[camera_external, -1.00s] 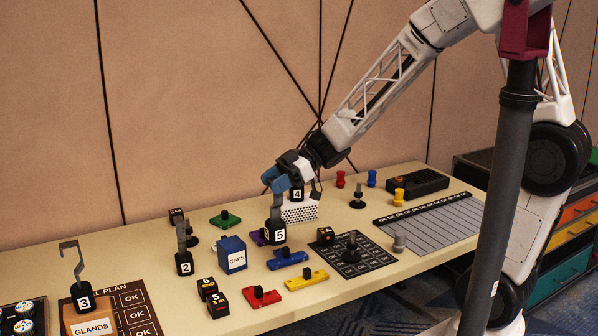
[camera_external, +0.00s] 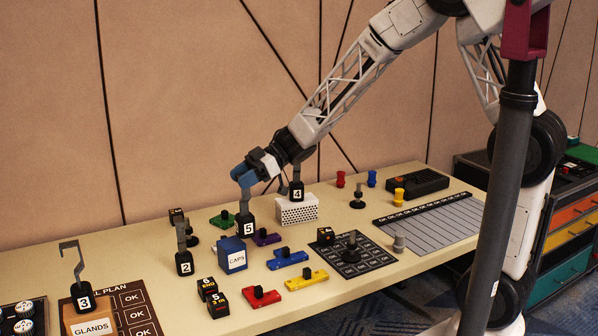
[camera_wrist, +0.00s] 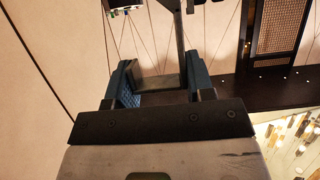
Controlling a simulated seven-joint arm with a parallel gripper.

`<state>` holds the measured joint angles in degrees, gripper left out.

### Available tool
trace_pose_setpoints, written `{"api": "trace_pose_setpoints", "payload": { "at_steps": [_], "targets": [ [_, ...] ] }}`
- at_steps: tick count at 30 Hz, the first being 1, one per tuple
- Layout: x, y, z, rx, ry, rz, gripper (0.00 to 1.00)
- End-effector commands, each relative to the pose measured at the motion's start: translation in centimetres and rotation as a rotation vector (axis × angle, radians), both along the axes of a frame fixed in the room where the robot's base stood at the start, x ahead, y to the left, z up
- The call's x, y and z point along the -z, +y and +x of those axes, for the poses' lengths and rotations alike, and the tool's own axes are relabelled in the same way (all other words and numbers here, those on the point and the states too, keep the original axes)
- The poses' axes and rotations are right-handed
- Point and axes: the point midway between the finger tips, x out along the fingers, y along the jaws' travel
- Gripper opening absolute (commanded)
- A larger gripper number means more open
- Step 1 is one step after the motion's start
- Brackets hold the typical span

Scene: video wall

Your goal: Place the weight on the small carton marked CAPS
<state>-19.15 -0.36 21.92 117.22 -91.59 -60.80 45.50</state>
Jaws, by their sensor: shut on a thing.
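My gripper (camera_external: 243,176) is shut on the grey hook of the black weight marked 5 (camera_external: 248,227). The weight hangs upright below the fingers. The small blue carton marked CAPS (camera_external: 233,257) stands on the table. In the external view the weight shows just above and behind the carton's top right edge; I cannot tell whether they touch or how high the weight is. In the wrist view, my gripper (camera_wrist: 160,84) has the grey hook (camera_wrist: 180,42) between its blue fingers; the carton is not visible there.
A weight marked 2 (camera_external: 184,263) stands left of the carton. Weight 4 (camera_external: 297,192) is on a white perforated box (camera_external: 298,212), weight 3 (camera_external: 83,297) on the GLANDS box (camera_external: 92,327). Purple (camera_external: 266,238) and blue (camera_external: 288,259) pieces lie to the carton's right.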

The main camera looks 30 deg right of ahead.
Motion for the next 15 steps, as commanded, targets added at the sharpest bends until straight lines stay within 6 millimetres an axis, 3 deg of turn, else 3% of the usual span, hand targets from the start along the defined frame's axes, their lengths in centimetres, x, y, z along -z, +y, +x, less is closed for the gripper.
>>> {"api": "trace_pose_setpoints", "payload": {
  "at_steps": [9,15],
  "targets": [
    [0.3,2.1,3.4,-0.001,-0.002,0.001,0.0],
    [0.4,2.8,4.6,0.0,-0.001,0.001,0.0]
  ]
}}
